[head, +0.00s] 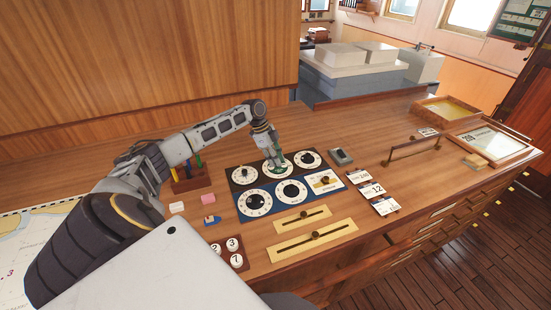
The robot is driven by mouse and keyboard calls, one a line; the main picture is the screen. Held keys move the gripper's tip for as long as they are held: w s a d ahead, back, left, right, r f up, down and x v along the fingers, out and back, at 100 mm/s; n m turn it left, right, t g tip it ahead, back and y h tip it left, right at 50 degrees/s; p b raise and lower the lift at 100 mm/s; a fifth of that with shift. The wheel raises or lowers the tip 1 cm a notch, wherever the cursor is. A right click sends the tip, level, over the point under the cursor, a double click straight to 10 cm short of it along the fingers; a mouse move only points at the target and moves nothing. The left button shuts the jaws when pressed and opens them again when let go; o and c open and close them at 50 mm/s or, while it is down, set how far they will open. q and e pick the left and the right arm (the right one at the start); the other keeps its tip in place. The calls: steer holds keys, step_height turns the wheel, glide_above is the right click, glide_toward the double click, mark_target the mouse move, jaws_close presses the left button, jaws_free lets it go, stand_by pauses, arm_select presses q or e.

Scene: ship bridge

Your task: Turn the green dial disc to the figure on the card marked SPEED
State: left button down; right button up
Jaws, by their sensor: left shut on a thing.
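The upper dark dial panel (241,182) holds three white round dials in a row. My left gripper (277,163) points down onto the middle dial (268,173) and is shut on the green disc at its centre. The gripper covers most of the green disc, so its pointer and figure cannot be read. My right gripper is not in view.
A blue panel (272,203) with two dials and a lever plate lies in front. Two brass slider plates (312,240) lie nearer. A pen block (190,182), pink block (208,199) and grey switch box (341,157) stand nearby. A brass handle (414,149) rises at right.

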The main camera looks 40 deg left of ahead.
arm_select(q)
steer(key=shift+w+m+g, duration=0.1)
steer(key=shift+m+g, duration=0.3)
steer(key=shift+m, duration=0.7)
steer(key=c, duration=1.3)
jaws_free()
steer(key=shift+r, duration=0.1)
steer(key=v, duration=1.1)
steer(key=shift+a+r, duration=0.35)
